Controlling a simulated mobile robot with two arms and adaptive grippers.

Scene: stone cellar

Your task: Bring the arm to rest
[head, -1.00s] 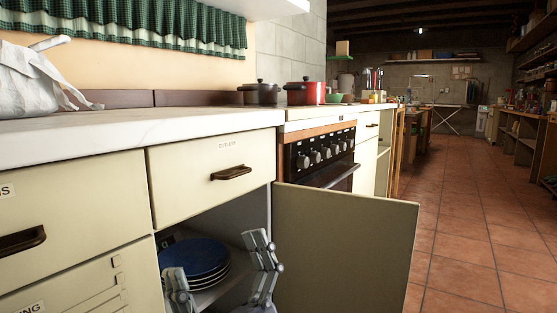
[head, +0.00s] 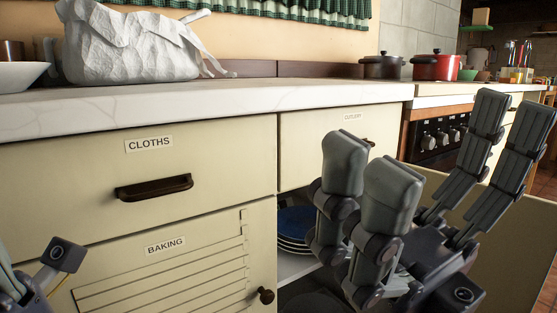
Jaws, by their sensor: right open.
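My right gripper (head: 438,140) is large in the right half of the head view. Its fingers point up and stand wide apart, open, with nothing between them. It is in front of the open cupboard and hides part of the cupboard's inside and the cutlery drawer (head: 300,150). Part of my left arm or gripper (head: 45,280) shows at the bottom left corner; its fingers cannot be made out.
The cupboard door (head: 530,235) stands open at the right. Stacked blue and white plates (head: 296,222) sit inside. The worktop (head: 230,100) holds a crumpled white bag (head: 130,45), a dark pot (head: 384,67) and a red pot (head: 437,67). The cloths drawer (head: 80,180) is shut.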

